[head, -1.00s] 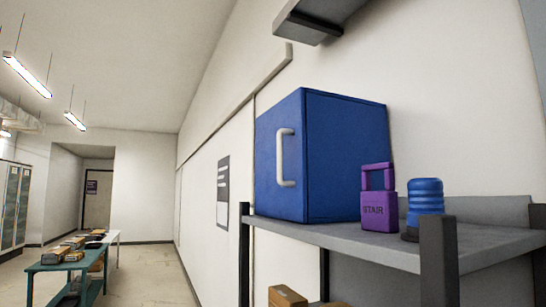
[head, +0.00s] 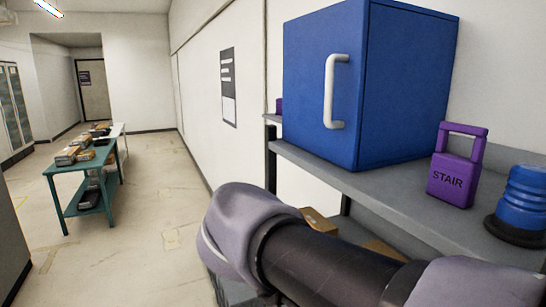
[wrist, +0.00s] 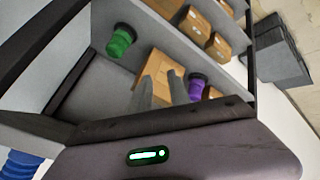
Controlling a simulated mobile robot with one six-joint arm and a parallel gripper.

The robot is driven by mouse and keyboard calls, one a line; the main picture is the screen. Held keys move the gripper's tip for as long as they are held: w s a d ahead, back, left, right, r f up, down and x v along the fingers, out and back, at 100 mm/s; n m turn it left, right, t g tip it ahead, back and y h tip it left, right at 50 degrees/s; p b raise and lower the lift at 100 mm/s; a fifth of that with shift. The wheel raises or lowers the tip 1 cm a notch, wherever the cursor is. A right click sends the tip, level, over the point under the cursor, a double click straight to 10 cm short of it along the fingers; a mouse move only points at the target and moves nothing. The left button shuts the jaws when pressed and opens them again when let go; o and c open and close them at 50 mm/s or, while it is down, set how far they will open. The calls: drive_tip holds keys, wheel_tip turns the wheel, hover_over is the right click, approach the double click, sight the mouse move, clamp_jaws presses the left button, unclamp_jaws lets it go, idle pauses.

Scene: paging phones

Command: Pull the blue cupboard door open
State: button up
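The blue cupboard (head: 410,85) stands on a grey shelf in the head view. Its door (head: 305,80) faces left and looks shut, with a white vertical bar handle (head: 332,92) on it. My arm crosses the bottom of the head view, below and in front of the shelf; the gripper itself is not visible there. In the wrist view, the two grey fingers of my gripper (wrist: 166,68) stand apart with nothing held between them. The cupboard door and handle do not show in the wrist view.
A purple STAIR padlock (head: 455,177) and a blue ribbed object (head: 522,203) stand on the shelf right of the cupboard. The wrist view shows a green object (wrist: 121,40), a purple one (wrist: 196,86) and boxes on shelving. A teal table (head: 80,170) stands left; floor between is free.

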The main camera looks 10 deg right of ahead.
drive_tip(key=w+a+r+m+t+h+p, duration=0.15)
drive_tip(key=w+r+p, duration=0.25)
drive_tip(key=r, duration=0.5)
drive_tip(key=w+r+m+h+p, duration=0.1)
drive_tip(key=w+r+h+p, duration=0.2)
drive_tip(key=r, duration=0.6)
drive_tip(key=m+t+h+p, duration=0.3)
drive_tip(key=m+h+p, duration=0.2)
drive_tip(key=p, duration=0.1)
approach(327, 82)
drive_tip(key=shift+y, duration=0.25)
drive_tip(key=p+x, duration=0.2)
drive_tip(key=x, duration=0.9)
drive_tip(key=shift+r, duration=0.2)
drive_tip(key=shift+a, duration=0.1)
clamp_jaws()
